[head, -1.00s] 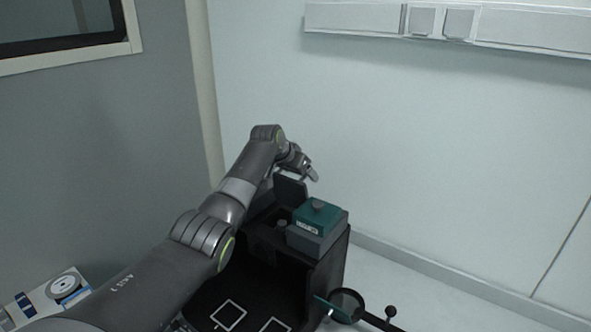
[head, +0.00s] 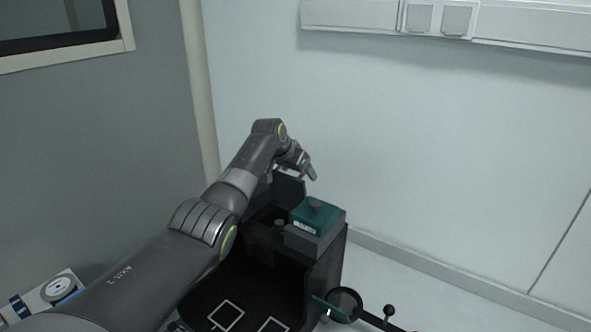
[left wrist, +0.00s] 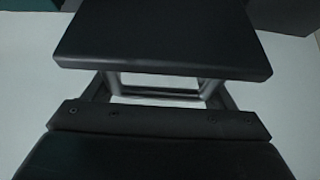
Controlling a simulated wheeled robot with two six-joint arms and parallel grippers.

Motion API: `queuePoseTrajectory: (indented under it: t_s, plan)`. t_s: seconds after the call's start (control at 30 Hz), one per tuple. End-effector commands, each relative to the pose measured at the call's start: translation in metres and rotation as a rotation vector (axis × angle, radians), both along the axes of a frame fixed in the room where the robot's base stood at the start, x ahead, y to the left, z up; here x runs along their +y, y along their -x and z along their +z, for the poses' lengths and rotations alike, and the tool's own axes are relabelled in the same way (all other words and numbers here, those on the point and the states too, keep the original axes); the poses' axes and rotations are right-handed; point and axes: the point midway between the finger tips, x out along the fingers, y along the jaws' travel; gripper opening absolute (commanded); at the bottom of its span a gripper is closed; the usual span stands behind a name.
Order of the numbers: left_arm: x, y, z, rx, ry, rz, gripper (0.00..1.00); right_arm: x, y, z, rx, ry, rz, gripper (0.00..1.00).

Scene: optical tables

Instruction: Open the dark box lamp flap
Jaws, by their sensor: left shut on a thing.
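The dark box (head: 318,278) stands low in the middle of the head view, its front open. The dark lamp flap (head: 289,187) stands raised at its back left, behind the green-topped lamp housing (head: 316,219). My left gripper (head: 308,170) is at the flap's upper edge and is shut on it; the arm and gripper partly hide the contact. In the left wrist view a dark flat plate (left wrist: 165,38), seemingly the flap, lies across the finger ends. My right gripper is not in view.
A round dark-rimmed lens (head: 344,304) and a rod with a ball knob (head: 389,310) stand at the box's front right. A white device with a dial (head: 58,288) is at the lower left. Walls close in behind; the floor right of the box is clear.

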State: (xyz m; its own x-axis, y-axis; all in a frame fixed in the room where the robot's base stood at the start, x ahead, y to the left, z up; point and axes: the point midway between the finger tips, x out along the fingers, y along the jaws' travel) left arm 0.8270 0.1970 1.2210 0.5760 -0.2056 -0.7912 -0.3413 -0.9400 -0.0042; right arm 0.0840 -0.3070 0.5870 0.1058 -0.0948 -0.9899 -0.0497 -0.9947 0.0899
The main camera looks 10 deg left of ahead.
Motion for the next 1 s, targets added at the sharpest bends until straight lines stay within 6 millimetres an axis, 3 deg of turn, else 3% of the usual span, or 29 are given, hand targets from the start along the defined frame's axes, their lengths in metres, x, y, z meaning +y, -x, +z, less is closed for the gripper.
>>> queuePoseTrajectory:
  t_s: [0.03,1.0]
  plan:
    - [-0.0038,0.005,-0.0144,0.033,0.004,-0.004,0.37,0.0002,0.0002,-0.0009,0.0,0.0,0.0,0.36]
    - [-0.0073,0.0062,-0.0152,0.063,-0.006,-0.002,0.37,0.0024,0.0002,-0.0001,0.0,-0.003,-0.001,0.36]
